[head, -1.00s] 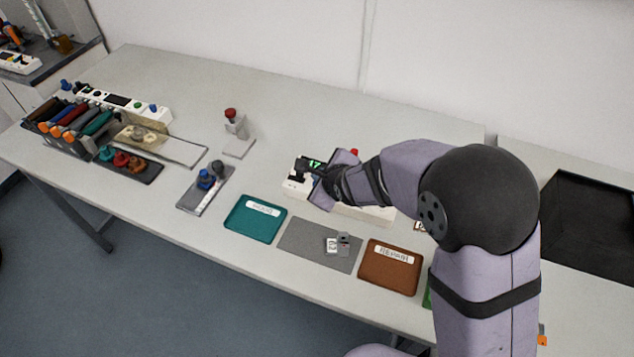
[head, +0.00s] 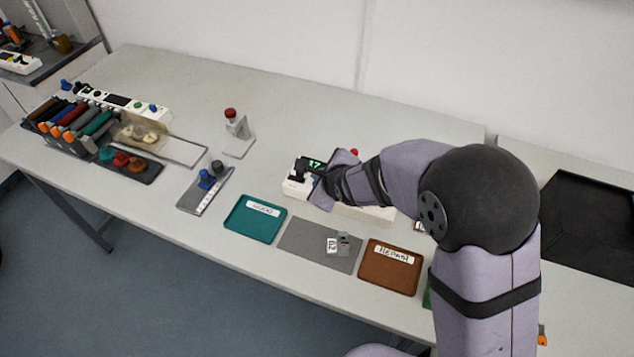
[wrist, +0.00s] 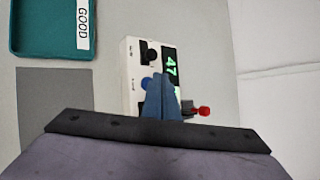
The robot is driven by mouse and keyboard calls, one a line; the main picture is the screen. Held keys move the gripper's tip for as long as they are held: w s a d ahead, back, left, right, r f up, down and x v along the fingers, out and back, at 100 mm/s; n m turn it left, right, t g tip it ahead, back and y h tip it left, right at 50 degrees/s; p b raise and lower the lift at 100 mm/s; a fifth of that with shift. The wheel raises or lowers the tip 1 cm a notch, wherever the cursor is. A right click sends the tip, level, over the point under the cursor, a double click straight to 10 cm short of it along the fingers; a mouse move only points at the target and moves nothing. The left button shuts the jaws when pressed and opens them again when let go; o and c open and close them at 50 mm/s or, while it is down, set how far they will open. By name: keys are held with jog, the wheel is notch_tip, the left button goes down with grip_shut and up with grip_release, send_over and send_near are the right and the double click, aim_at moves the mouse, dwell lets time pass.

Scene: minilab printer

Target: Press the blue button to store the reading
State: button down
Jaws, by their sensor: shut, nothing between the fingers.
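The blue button (wrist: 146,84) is on the white instrument panel, partly hidden by my fingers in the wrist view. My gripper (wrist: 159,78) is shut and empty, its fingertips right beside or over the button. I cannot tell whether they touch it. In the head view my gripper (head: 318,186) is at the white instrument (head: 293,190), and the blue button is hidden. The green display (wrist: 170,66) in the wrist view seems to read 47.
In the head view, a teal tray (head: 238,228), a grey mat (head: 296,243) with a small labelled part (head: 343,239), and a brown tray (head: 374,276) lie in front of the instrument.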

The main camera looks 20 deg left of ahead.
jog(key=shift+f, duration=0.1)
jog(key=shift+f, duration=0.35)
jog(key=shift+f+b, duration=0.3)
jog(key=shift+f, duration=0.15)
dwell(0.8)
jog(key=shift+r, duration=0.1)
dwell(0.4)
jog(key=shift+r+p, duration=0.8)
jog(key=shift+p, duration=0.15)
jog(key=shift+r, duration=0.1)
notch_tip(320, 180, up, 5)
jog(key=p, duration=0.5)
jog(key=shift+d, duration=0.1)
dwell(0.4)
